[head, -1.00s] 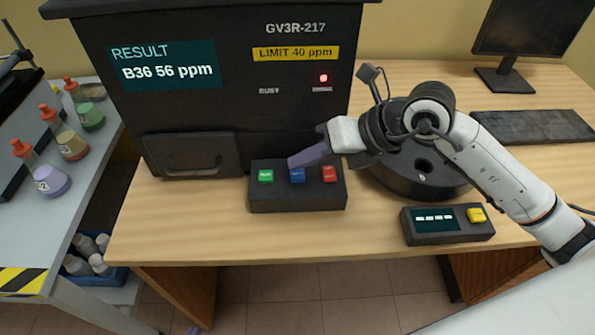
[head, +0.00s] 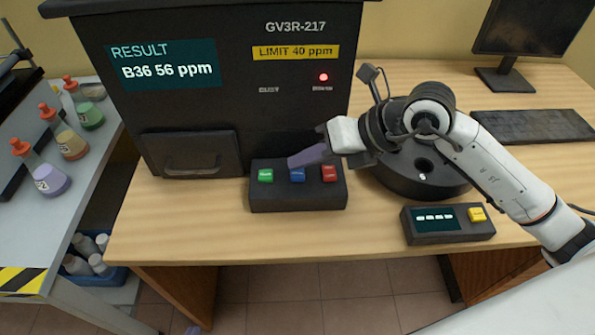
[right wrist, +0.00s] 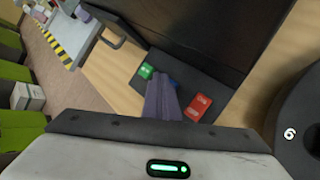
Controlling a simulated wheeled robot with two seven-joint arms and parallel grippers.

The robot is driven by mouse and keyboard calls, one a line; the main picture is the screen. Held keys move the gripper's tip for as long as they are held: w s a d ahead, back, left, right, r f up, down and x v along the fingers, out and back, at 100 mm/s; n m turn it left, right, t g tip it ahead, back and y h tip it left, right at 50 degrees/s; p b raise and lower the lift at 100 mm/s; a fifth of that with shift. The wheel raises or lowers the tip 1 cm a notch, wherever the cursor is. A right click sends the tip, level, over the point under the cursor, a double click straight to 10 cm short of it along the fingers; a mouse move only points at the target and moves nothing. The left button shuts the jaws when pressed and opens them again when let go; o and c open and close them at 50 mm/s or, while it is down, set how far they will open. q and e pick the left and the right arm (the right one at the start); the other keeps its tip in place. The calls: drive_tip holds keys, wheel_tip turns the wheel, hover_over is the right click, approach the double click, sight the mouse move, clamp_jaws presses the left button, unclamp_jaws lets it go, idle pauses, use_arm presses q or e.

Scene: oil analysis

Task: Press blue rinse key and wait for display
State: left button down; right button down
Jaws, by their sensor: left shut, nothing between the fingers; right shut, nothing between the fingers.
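The black key box (head: 298,200) stands on the wooden desk with green (head: 265,175), blue (head: 297,175) and red (head: 329,174) keys. My right gripper (head: 293,160) is shut and empty, its purple-grey fingertips just over the blue key. Whether they touch it I cannot tell. In the right wrist view, the shut fingers (right wrist: 162,98) hide most of the blue key (right wrist: 174,84). The analyser's display (head: 165,65) reads "RESULT B36 56 ppm". A red lamp (head: 323,77) is lit on its front. My left gripper is not in view.
A small box with a dashed display (head: 434,218) and yellow key (head: 477,214) stands at the desk's front right. A round black base (head: 425,180) lies behind it under my right arm. Flasks with orange stoppers (head: 72,143) stand on the left bench. The desk's front left is clear.

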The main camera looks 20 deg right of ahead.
sight(304, 175)
drive_tip(key=shift+f, duration=0.35)
drive_tip(key=shift+f+b, duration=0.55)
drive_tip(key=shift+b, duration=0.05)
idle(0.5)
drive_tip(key=shift+r+p, duration=0.75)
drive_tip(key=shift+r, duration=0.25)
drive_tip(key=shift+r+p, duration=1.9)
drive_tip(key=shift+r, duration=0.65)
drive_tip(key=shift+f, duration=0.1)
